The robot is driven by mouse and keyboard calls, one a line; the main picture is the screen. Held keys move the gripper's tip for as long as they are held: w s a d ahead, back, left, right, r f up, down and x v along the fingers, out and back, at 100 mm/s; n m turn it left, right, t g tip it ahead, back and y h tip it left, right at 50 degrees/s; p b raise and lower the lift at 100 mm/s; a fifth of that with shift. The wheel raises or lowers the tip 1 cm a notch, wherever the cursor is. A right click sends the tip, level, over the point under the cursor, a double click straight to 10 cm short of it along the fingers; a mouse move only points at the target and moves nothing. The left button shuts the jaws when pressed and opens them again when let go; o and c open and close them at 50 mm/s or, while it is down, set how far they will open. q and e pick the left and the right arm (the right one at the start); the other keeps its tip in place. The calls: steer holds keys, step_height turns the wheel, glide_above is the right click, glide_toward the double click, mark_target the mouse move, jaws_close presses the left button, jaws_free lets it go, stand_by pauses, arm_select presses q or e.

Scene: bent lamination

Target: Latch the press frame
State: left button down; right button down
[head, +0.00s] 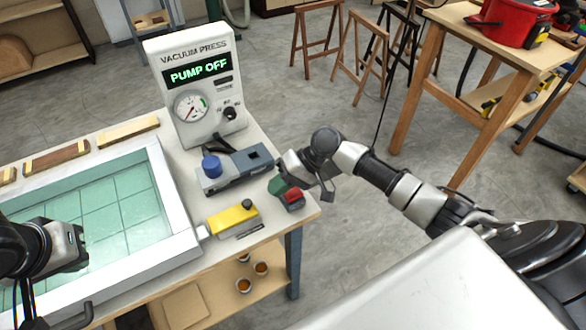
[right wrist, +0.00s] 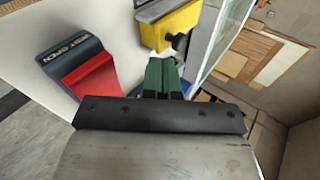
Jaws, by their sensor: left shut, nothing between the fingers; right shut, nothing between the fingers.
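The press frame is a white border (head: 172,190) around a teal gridded pane, lying flat on the bench. A yellow latch block (head: 229,219) with a black knob (head: 248,204) sits beside the frame's right edge. A pale tongue shows at its frame-side end; I cannot tell whether it engages the frame. The latch also shows in the right wrist view (right wrist: 168,28). My right gripper (head: 277,187) is shut and empty beside the red rocker, its green fingers (right wrist: 163,76) pointing toward the latch, apart from it. My left gripper (head: 80,250) is shut and empty above the pane.
A red rocker (right wrist: 92,84) marked "VENT OPEN" stands near the bench corner. A grey unit with a blue knob (head: 211,166) stands behind the latch. The vacuum press console (head: 195,100) reads "PUMP OFF". Wooden strips (head: 127,131) lie along the back.

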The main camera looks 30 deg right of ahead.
mark_target(245, 205)
steer(key=a, duration=0.2)
steer(key=a+p, duration=0.1)
steer(key=shift+w+a+f, duration=0.25)
steer(key=shift+a+f, duration=0.05)
steer(key=shift+f, duration=0.1)
steer(key=shift+a+f, duration=0.2)
steer(key=shift+a, duration=0.2)
steer(key=a+p, duration=0.1)
steer(key=a, duration=0.3)
steer(key=shift+s+a, duration=0.1)
steer(key=shift+r, duration=0.1)
